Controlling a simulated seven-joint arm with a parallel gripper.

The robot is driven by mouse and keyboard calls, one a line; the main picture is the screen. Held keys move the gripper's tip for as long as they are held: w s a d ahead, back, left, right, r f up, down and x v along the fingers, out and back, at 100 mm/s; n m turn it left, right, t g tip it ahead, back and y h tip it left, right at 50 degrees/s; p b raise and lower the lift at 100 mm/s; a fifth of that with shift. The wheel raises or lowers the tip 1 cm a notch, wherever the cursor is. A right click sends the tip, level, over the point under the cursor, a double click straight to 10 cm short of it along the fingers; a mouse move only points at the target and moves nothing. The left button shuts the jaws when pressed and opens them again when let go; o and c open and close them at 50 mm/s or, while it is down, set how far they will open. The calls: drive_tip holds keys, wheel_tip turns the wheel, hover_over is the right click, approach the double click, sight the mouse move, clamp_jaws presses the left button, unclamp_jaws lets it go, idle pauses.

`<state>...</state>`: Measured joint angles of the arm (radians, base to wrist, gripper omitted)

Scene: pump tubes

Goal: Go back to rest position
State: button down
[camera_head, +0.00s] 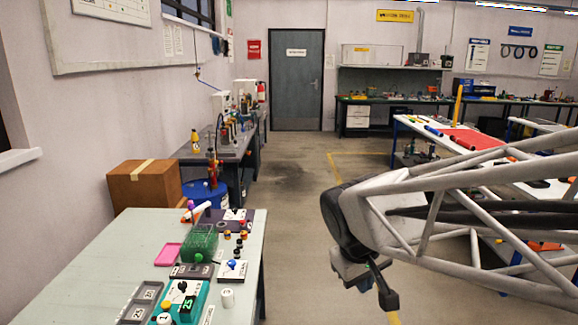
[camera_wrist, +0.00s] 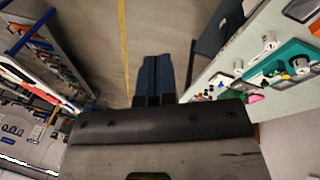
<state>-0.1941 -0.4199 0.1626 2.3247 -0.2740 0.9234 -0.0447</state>
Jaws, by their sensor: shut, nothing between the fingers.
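My gripper (camera_head: 388,300) hangs over the open floor to the right of the pale workbench (camera_head: 105,245) in the head view, apart from everything on it. In the wrist view its two dark blue fingers (camera_wrist: 154,75) lie side by side, shut, with nothing between them. The teal pump device (camera_head: 188,300) with a lit display stands near the front of the workbench. It also shows at the right of the wrist view (camera_wrist: 282,66). A green rack (camera_head: 200,243) stands behind the pump device.
Another table (camera_head: 415,124) is at right. The middle floor is clear.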

drive_tip(key=s+d+m+y, duration=0.1)
drive_tip(key=s+d+m, duration=0.1)
drive_tip(key=s, duration=0.4)
drive_tip(key=s+d+m+y, duration=0.1)
drive_tip(key=s+d+m, duration=0.1)
drive_tip(key=s, duration=0.5)
drive_tip(key=shift+d+f+m, duration=0.3)
drive_tip(key=shift+d+f, duration=0.1)
